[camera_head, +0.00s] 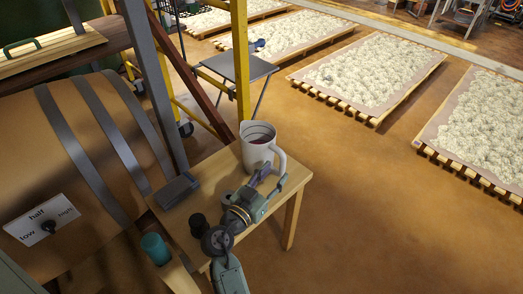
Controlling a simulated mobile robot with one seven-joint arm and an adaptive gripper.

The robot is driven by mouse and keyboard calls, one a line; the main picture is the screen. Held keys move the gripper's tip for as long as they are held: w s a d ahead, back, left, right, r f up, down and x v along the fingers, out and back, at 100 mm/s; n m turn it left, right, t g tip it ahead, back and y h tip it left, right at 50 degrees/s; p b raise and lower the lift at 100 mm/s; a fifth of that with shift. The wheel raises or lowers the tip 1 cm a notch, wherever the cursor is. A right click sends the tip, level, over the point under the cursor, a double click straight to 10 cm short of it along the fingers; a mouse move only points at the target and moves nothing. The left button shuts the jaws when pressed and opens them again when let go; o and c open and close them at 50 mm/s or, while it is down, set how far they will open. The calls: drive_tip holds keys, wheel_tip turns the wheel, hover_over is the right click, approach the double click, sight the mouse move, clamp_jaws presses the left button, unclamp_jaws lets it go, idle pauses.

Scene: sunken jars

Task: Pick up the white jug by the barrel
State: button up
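The white jug (257,146) stands upright on a small wooden table (218,168), beside the large brown barrel (75,150) with dark bands. Its handle faces right and its inside looks dark. My gripper (266,176) is just in front of the jug, by the lower end of the handle. The fingers look dark and purplish and overlap the jug's base in this view. I cannot tell whether they touch the jug or how far apart they are.
A dark grey block (177,190) and a black cup (199,224) are on the table's left side. A teal cup (155,248) stands near the barrel. A yellow post (241,60) rises behind the jug. Pallets of pale material (372,70) lie beyond open floor.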

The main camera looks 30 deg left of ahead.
sight(281, 166)
drive_tip(key=w, duration=0.1)
drive_tip(key=w+p, duration=0.1)
drive_tip(key=w, duration=0.2)
drive_tip(key=shift+w+d+r+p, duration=0.1)
drive_tip(key=shift+w+d+p, duration=0.25)
drive_tip(key=shift+w+p, duration=0.05)
drive_tip(key=shift+w, duration=0.3)
drive_tip(key=shift+c, duration=0.2)
clamp_jaws()
